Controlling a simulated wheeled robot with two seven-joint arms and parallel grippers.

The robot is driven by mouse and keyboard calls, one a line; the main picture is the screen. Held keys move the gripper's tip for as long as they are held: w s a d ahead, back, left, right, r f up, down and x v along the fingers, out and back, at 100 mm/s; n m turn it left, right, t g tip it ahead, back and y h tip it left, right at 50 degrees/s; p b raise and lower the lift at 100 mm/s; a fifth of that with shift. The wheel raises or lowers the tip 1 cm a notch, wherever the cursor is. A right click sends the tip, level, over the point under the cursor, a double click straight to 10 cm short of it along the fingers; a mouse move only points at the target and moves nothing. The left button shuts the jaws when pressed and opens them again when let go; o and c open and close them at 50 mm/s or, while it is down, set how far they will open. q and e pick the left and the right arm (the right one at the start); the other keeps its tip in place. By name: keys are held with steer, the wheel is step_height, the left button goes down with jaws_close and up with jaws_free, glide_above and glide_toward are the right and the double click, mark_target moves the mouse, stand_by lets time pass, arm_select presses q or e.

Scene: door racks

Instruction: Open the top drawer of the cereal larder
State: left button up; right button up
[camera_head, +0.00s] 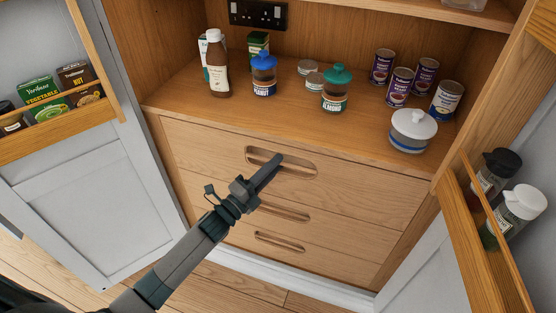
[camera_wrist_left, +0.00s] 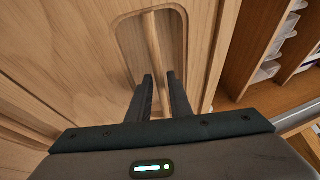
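The cereal larder's top drawer (camera_head: 210,150) is a wooden front just under the counter and looks closed. It has a long oval cut-out handle (camera_head: 300,170), which also shows in the left wrist view (camera_wrist_left: 172,30). My left gripper (camera_head: 277,159) is at the left half of this handle. In the left wrist view, the two dark fingers (camera_wrist_left: 160,76) are parted, pointing at the cut-out's near end. A thin wooden edge inside the cut-out lines up with the gap between them; I cannot tell whether they touch it. My right gripper is not in view.
Two lower drawers (camera_head: 235,232) have similar slots. Bottles, jars and tins stand on the counter (camera_head: 185,95) above. Open doors with racks flank the larder at left (camera_head: 60,135) and right (camera_head: 480,250). Wooden floor lies in front.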

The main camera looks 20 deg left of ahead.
arm_select(q)
steer(key=shift+x, duration=0.9)
jaws_close()
steer(key=shift+s+f, duration=0.1)
steer(key=shift+s, duration=0.05)
